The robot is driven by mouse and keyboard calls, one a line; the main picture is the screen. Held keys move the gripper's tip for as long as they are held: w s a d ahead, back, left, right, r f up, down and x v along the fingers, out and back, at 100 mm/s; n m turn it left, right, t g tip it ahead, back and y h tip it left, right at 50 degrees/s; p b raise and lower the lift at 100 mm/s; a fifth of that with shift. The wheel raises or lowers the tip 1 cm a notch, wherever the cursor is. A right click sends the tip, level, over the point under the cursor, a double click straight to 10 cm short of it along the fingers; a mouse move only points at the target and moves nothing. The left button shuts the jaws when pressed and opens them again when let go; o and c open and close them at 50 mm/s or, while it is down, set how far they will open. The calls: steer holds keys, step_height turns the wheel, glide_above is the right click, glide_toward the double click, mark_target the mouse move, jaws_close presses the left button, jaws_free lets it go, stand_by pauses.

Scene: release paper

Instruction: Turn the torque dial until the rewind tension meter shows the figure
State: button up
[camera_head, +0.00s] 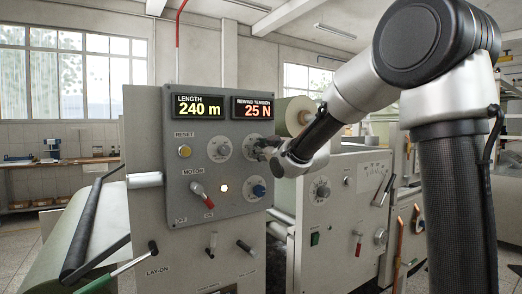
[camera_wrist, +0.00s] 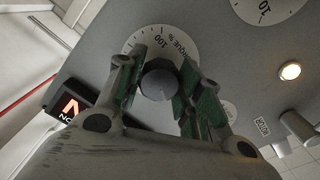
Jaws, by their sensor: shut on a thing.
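The torque dial's dark knob (camera_wrist: 158,84) sits on a round white scale marked "TORQUE %", with the 100 mark showing in the wrist view. My gripper (camera_wrist: 161,78) has its green-padded fingers on either side of the knob and is shut on it. In the head view my gripper (camera_head: 262,148) reaches the panel from the right and covers most of the dial; part of its pale scale (camera_head: 249,148) shows. The rewind tension meter (camera_head: 252,107) reads 25 N in orange. It shows only in part in the wrist view (camera_wrist: 70,107).
Another machine cabinet (camera_head: 338,230) stands right.

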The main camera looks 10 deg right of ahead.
steer(key=m, duration=1.3)
steer(key=shift+m, duration=0.4)
stand_by(0.4)
steer(key=o, duration=1)
steer(key=shift+o, duration=0.2)
steer(key=v, duration=1.2)
